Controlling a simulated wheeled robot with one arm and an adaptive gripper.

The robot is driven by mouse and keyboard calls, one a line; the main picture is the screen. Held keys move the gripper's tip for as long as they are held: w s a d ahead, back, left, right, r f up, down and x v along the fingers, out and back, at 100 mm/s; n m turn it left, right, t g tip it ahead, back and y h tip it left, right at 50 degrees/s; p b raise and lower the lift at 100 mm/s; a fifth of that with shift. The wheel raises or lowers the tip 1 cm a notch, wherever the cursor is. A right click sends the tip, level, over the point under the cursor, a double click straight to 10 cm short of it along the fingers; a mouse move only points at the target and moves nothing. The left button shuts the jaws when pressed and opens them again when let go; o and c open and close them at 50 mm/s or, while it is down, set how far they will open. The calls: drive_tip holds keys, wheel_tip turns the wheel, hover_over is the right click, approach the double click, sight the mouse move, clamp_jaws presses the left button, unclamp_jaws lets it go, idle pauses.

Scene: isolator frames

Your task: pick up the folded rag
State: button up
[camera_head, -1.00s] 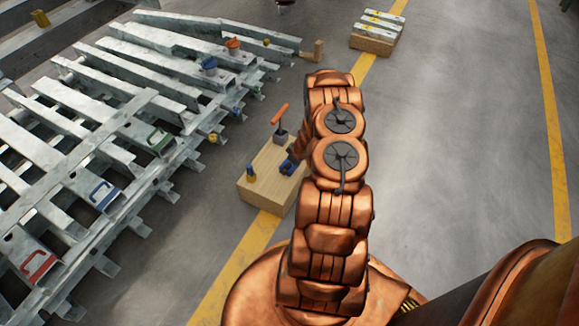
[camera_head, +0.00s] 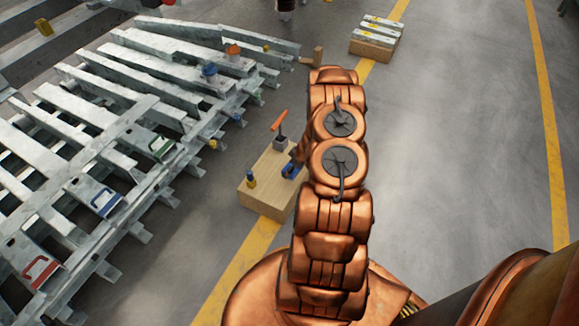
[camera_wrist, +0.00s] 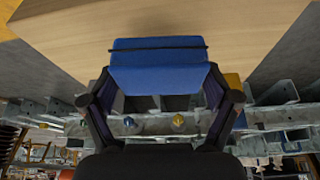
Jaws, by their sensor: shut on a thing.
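The folded rag is blue with a dark band across it; in the wrist view the rag (camera_wrist: 160,68) sits between the fingers of my gripper (camera_wrist: 160,88), which is shut on it. In the wrist view it shows against the pale wooden block (camera_wrist: 60,40). In the head view the rag (camera_head: 291,171) is a small blue patch at the right side of the wooden block (camera_head: 262,192), partly hidden by my arm. I cannot tell whether it still touches the block.
A grey item with an orange handle (camera_head: 280,124) and a small yellow-and-blue item (camera_head: 251,180) stand on the block. A grey metal rack (camera_head: 130,140) with coloured clamps lies to the left. Open floor (camera_head: 450,150) lies to the right.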

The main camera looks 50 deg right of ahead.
drive_tip(key=s+a+r, duration=0.1)
drive_tip(key=s+a, duration=0.2)
drive_tip(key=s, duration=1)
drive_tip(key=shift+s+a+r, duration=0.15)
drive_tip(key=shift+s+a, duration=0.15)
drive_tip(key=shift+a, duration=0.05)
drive_tip(key=o, duration=0.4)
drive_tip(key=c, duration=0.3)
drive_tip(key=shift+a, duration=0.1)
drive_tip(key=shift+c, duration=0.3)
